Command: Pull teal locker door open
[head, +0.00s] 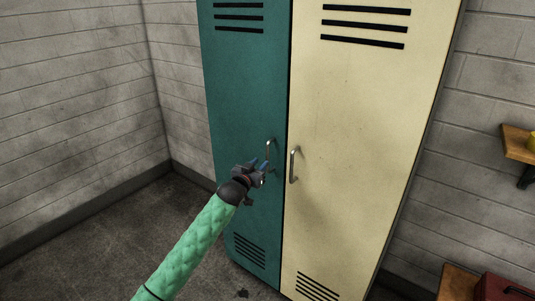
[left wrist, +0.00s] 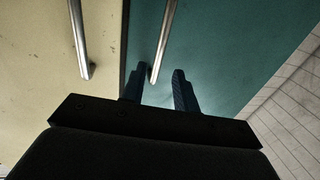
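The teal locker door (head: 235,95) is the left door of the locker and looks closed. Its silver bar handle (head: 270,148) stands upright near the door's right edge. My left gripper (head: 263,167) is at the lower part of this handle, with its fingers pointing at the door. In the left wrist view, the two dark fingers (left wrist: 160,80) are apart, and the lower end of the teal door's handle (left wrist: 162,42) shows between them. I cannot tell whether either finger touches the handle. My right gripper is not in view.
The cream locker door (head: 360,130) is beside the teal one, with its own handle (head: 293,165) close to my left gripper. A grey brick wall (head: 70,90) stands at the left, with free floor (head: 110,245) before it. A wooden shelf (head: 519,142) is at the right.

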